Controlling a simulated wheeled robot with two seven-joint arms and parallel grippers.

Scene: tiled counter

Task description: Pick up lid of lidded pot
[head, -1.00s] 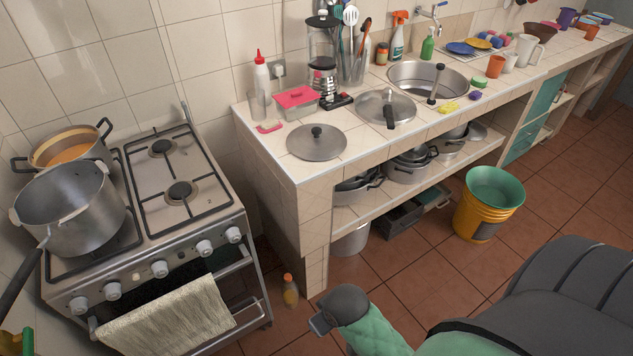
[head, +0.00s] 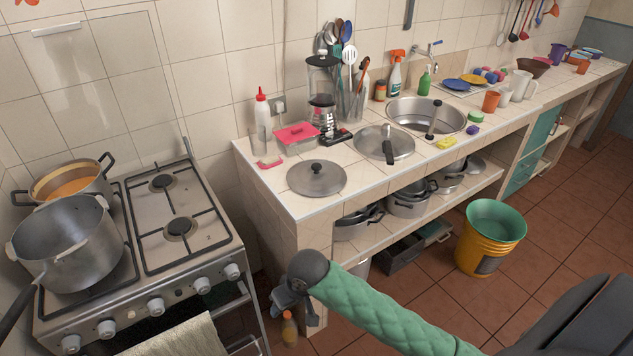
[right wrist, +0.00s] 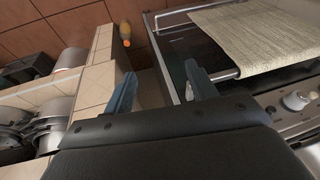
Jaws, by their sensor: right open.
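A round grey metal lid (head: 316,178) with a black knob lies flat on the tiled counter, near its left end. A second metal lid or lidded pan (head: 383,143) with a long black handle sits to its right. A large open metal pot (head: 65,245) stands on the stove. My right gripper (head: 291,302) is low in front of the counter's left end, below the lid and apart from it. In the right wrist view, its two fingers (right wrist: 160,88) are spread with nothing between them. My left gripper is out of view.
The stove (head: 180,215) stands left of the counter, with a towel (head: 180,338) on its front. Several pots (head: 408,203) fill the shelf below. A bottle (head: 289,328) stands on the floor by the gripper. A pink-lidded box (head: 297,137) sits behind the lid.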

